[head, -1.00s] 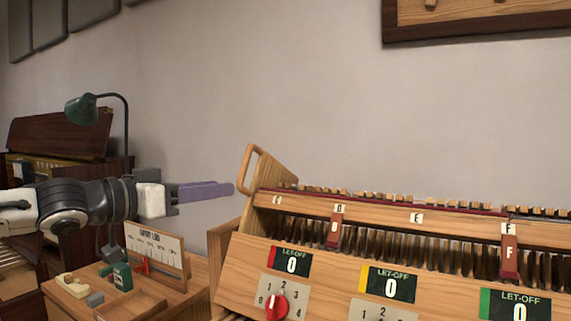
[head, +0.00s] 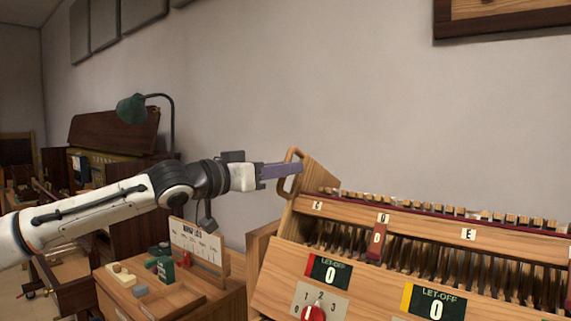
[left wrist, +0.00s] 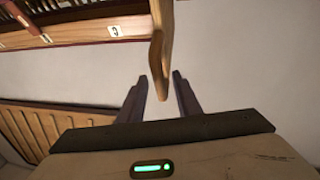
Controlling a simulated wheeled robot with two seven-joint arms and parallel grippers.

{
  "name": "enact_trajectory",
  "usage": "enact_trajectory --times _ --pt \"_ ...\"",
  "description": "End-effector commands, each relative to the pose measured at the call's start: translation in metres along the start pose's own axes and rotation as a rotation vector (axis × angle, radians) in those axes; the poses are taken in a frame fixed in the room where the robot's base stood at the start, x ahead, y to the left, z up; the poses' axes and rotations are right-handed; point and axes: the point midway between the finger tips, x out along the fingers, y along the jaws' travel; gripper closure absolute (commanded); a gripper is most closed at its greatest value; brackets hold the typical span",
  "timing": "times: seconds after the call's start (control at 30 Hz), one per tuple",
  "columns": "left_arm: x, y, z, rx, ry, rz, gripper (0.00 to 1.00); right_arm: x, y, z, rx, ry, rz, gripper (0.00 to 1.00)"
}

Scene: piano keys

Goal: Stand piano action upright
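The piano action (head: 380,265) is a long wooden unit with a row of hammers, letter tags and LET-OFF displays reading 0. It leans back at a tilt on the right of the head view. A looped wooden handle (head: 284,185) stands at its left end. My left gripper (head: 298,169) reaches this handle from the left. In the left wrist view, the handle (left wrist: 160,62) lies between the two open purple fingers (left wrist: 161,86), with a gap visible on both sides. My right gripper is not in view.
A wooden bench (head: 222,301) with small blocks and a chart card (head: 197,248) is below my left arm. A green lamp (head: 132,108) and a dark upright piano (head: 115,134) stand behind it.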

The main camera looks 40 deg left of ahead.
Motion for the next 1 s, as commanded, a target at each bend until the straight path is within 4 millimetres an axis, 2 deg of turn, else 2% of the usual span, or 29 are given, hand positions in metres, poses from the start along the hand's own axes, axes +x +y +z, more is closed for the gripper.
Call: enact_trajectory --times 0.17,0.43,0.47,0.63,1.0 --pt "0.008 0.000 0.000 -0.001 0.000 0.000 0.69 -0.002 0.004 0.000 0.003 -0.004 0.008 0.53" --pt "0.009 0.000 0.001 0.000 -0.001 -0.001 0.69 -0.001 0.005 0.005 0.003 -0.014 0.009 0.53" --pt "0.009 0.000 0.001 0.000 -0.001 -0.001 0.71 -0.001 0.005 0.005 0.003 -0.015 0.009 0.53" --pt "0.009 0.000 0.001 0.000 -0.001 0.000 0.99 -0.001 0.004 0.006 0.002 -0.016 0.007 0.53" --pt "0.010 0.003 0.003 0.001 0.006 0.005 1.00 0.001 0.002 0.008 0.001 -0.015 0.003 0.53"
